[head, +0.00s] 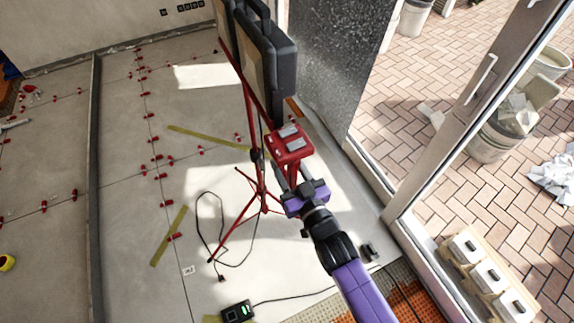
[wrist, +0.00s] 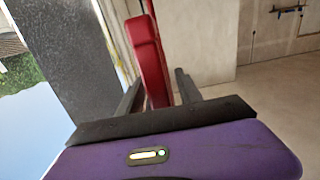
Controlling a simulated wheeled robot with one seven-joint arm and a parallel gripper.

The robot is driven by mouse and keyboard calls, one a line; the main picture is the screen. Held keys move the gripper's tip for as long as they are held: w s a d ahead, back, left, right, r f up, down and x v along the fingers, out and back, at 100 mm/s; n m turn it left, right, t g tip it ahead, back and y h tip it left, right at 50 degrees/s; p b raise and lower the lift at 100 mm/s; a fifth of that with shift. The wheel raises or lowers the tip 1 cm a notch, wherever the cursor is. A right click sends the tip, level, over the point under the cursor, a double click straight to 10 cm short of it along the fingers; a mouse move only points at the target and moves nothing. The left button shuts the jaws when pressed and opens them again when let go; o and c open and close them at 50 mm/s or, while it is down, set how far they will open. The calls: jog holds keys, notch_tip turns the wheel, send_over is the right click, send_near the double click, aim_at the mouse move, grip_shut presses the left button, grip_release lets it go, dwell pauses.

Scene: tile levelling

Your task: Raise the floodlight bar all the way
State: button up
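The floodlight bar (head: 229,56) is a thin red bar, running along dark floodlight housings (head: 283,72) near the top of the head view. It sits on a red tripod stand (head: 262,184) with splayed legs. A red block with grey pads (head: 290,143) is at the bar's near end. My purple gripper (head: 292,172) is just below that block. In the wrist view, a red upright part (wrist: 150,62) stands between my two dark fingers (wrist: 158,92). The fingers are apart, with a narrow gap on the right side. Contact on the left side cannot be told.
A glass door frame (head: 470,105) and dark panel (head: 335,60) stand close on the right. A cable (head: 240,262) and black device (head: 237,312) lie on the floor by the tripod.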

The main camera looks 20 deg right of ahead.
aim_at(294, 179)
jog(key=shift+s+f, duration=0.2)
jog(key=shift+s, duration=0.3)
jog(key=s+b, duration=0.1)
jog(key=s, duration=0.5)
jog(key=shift+b, duration=0.3)
jog(key=shift+s+r, duration=0.15)
jog(key=shift+s, duration=0.3)
